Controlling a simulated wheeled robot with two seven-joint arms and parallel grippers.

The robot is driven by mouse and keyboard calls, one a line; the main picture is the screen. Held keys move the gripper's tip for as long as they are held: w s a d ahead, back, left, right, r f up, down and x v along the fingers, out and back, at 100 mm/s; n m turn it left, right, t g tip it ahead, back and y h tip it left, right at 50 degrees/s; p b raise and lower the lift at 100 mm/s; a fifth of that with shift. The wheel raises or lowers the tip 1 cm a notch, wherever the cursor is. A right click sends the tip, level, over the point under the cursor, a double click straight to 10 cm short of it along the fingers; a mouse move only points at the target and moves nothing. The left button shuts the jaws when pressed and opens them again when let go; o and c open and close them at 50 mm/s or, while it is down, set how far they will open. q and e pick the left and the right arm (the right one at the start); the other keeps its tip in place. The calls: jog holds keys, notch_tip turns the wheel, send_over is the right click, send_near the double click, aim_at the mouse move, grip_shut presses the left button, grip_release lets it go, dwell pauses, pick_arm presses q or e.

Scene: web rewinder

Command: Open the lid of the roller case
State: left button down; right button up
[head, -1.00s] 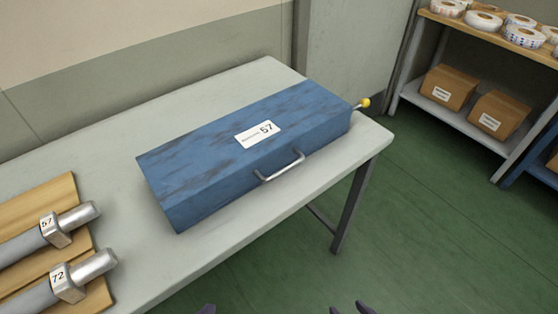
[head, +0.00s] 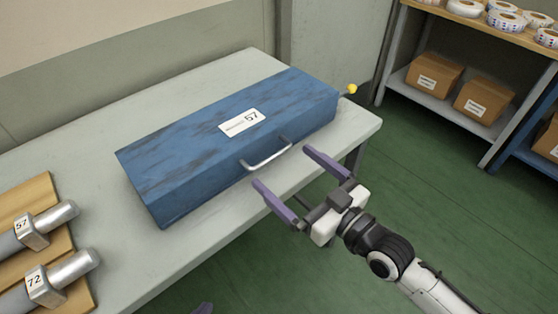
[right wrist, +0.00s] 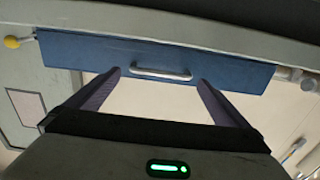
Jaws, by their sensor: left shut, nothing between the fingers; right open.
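The blue roller case (head: 190,150) lies on the grey table with its lid down and a white label marked 57 on top. Its silver handle (head: 267,158) is on the front side; the handle also shows in the right wrist view (right wrist: 160,75), on the blue front (right wrist: 230,70). My right gripper (head: 284,166) is open and empty, its purple fingers pointing at the case, one to each side of the handle and short of it. My left gripper (head: 204,309) shows only as a dark tip at the bottom edge of the head view.
A yellow knob (head: 351,89) sticks out at the case's far right end. Two rollers (head: 45,225) marked 57 and 72 lie on a wooden rack at the left. A shelf with boxes (head: 434,80) stands at the right. Green floor is free in front of the table.

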jog(key=shift+x, duration=1.85)
